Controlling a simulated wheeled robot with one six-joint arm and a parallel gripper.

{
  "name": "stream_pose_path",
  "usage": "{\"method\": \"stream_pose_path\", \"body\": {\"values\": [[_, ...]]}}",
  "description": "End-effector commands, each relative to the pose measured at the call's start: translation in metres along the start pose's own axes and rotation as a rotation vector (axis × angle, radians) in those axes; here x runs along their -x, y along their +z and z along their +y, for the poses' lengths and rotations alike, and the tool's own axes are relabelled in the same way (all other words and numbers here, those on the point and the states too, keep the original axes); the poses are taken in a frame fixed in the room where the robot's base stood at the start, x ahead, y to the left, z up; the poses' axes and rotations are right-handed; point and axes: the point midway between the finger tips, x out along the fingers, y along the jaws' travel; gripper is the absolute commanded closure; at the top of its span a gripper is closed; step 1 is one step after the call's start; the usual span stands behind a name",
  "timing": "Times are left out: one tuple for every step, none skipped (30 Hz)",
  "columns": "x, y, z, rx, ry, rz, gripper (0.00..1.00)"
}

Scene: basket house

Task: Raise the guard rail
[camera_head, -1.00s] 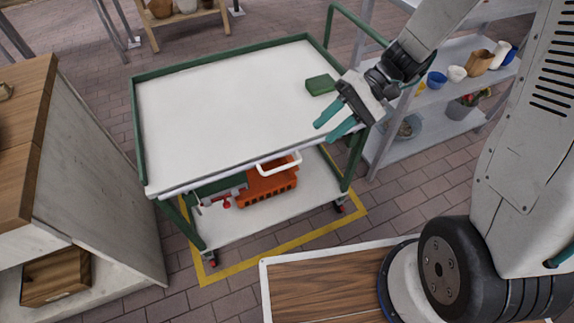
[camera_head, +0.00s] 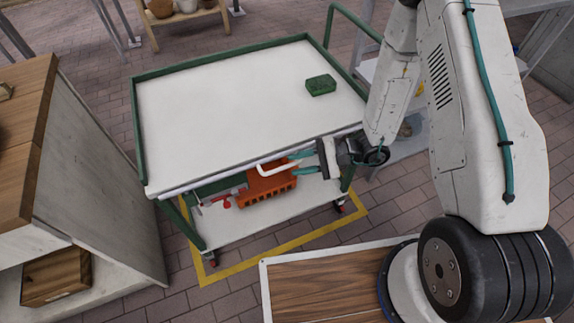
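A cart (camera_head: 230,105) with a white top has raised green edging on its left and back sides. Along its front edge runs a pale bar (camera_head: 215,181), apparently the guard rail, sitting low beside the top. A white loop handle (camera_head: 272,169) hangs from the bar's middle, in front of the lower shelf. My gripper (camera_head: 296,163) is open, its two teal fingers apart and pointing left at the handle's right end. I cannot tell whether the fingers touch the handle.
A green block (camera_head: 321,85) lies on the cart top. An orange crate (camera_head: 266,187) and red-handled tools (camera_head: 227,203) are on the lower shelf. A wooden cabinet (camera_head: 70,165) stands at left, shelving (camera_head: 410,150) at right. Yellow floor tape (camera_head: 240,266) borders the cart.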

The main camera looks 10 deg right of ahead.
Motion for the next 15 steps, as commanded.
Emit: {"method": "stream_pose_path", "body": {"values": [[-0.009, 0.001, 0.000, 0.001, 0.003, -0.004, 0.67], [-0.014, 0.001, 0.000, 0.001, 0.002, -0.004, 0.67], [-0.019, 0.001, 0.000, 0.001, 0.002, -0.004, 0.67], [-0.023, 0.001, 0.000, 0.001, 0.002, -0.004, 0.67], [-0.027, 0.001, 0.000, 0.001, 0.002, -0.004, 0.67], [-0.030, 0.001, 0.000, 0.001, 0.001, -0.003, 0.67], [-0.033, 0.001, 0.000, 0.001, 0.001, -0.003, 0.67], [-0.035, 0.001, 0.000, 0.001, 0.001, -0.003, 0.67], [-0.037, 0.001, 0.000, 0.001, 0.001, -0.002, 0.67], [-0.038, 0.001, 0.000, 0.001, 0.001, -0.002, 0.67], [-0.038, 0.001, 0.000, 0.001, 0.000, -0.002, 0.67], [-0.039, 0.000, 0.000, 0.001, 0.000, -0.002, 0.67], [-0.039, 0.000, 0.000, 0.001, 0.000, -0.001, 0.67], [-0.039, 0.000, 0.000, 0.001, 0.000, -0.001, 0.67], [-0.039, 0.000, 0.000, 0.001, 0.000, -0.001, 0.67]]}}
